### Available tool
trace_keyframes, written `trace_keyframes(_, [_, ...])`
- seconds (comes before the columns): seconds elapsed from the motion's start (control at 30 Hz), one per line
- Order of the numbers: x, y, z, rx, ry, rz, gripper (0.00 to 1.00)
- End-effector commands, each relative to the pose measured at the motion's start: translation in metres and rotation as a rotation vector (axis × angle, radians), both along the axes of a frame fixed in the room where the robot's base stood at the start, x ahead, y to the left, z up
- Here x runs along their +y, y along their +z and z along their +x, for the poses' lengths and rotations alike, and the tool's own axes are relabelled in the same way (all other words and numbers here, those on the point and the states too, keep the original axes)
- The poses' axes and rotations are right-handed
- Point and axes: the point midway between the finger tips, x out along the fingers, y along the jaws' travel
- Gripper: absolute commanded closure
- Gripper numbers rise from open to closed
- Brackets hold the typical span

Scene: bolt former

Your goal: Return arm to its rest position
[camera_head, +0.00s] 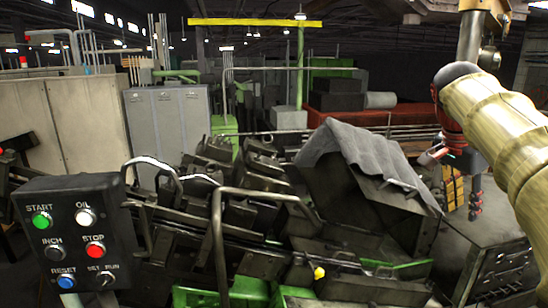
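My arm (500,115) comes in from the right edge as thick beige links and bends at a dark joint at the upper right. My gripper (450,187), dark with red parts, hangs below that joint. One finger reaches left and another points down, with a wide gap between them. It looks open and I see nothing held in it. A yellow part shows behind the gap. The gripper is in front of the machine's right side, right of the grey sloped cover (370,155). Part of the gripper is hidden behind the arm link.
A black control panel (72,236) with START, OIL, INCH, STOP and RESET buttons stands at the lower left. Bent metal rails (219,235) and the dark bolt former fill the middle. Grey cabinets (168,125) stand behind.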

Motion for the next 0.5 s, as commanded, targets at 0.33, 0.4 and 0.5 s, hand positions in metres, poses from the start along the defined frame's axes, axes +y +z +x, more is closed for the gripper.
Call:
trace_keyframes(0.33, [0.006,-0.035,0.022,0.056,0.266,-0.011,0.71])
trace_keyframes(0.4, [0.01,-0.05,0.023,0.075,0.336,-0.009,0.71])
trace_keyframes(0.5, [0.018,-0.071,0.02,0.094,0.434,-0.006,0.71])
